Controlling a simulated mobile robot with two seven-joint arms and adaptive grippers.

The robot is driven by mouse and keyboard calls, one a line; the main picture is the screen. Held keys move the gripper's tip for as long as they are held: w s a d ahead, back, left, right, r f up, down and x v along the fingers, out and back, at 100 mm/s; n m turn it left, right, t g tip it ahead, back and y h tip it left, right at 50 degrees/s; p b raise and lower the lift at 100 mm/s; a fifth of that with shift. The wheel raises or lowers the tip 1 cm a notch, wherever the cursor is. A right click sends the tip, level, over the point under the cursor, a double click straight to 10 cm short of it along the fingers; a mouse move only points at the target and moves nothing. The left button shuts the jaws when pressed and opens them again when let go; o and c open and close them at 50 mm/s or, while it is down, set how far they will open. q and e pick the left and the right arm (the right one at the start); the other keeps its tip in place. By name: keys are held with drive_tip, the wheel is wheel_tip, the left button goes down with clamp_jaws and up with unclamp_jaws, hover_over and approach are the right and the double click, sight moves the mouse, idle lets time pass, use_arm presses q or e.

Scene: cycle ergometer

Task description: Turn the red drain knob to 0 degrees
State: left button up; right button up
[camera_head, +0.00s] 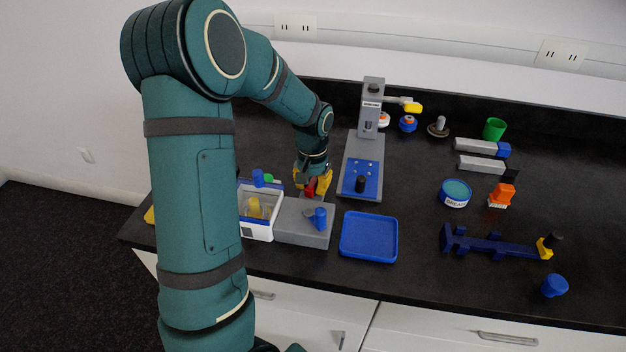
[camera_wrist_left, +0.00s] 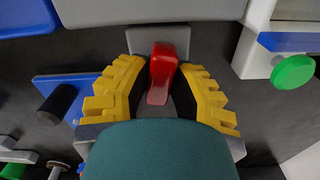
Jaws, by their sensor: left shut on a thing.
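The red drain knob (camera_head: 309,192) is at the back edge of a grey block (camera_head: 290,230), partly covered by my left gripper (camera_head: 313,184). In the left wrist view the red knob (camera_wrist_left: 162,72) stands between the two yellow fingers of my left gripper (camera_wrist_left: 160,88). The fingers are shut on it, one on each side. The knob's handle is long and runs roughly up and down in that view, tilted slightly. Its base is partly hidden. My right gripper is not in view.
A white and blue bath (camera_head: 258,229) adjoins the grey block on the left, with a green knob (camera_wrist_left: 293,72) at its side. A blue knob (camera_head: 319,217) sits on the block. A blue tray (camera_head: 369,257) and a grey stand (camera_head: 351,194) are to the right.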

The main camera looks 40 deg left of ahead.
use_arm(q)
drive_tip(key=shift+m, duration=0.8)
drive_tip(key=m+p, duration=0.1)
drive_tip(key=m, duration=0.3)
drive_tip(key=m+p, duration=0.1)
drive_tip(key=m, duration=0.1)
drive_tip(key=shift+m, duration=1.1)
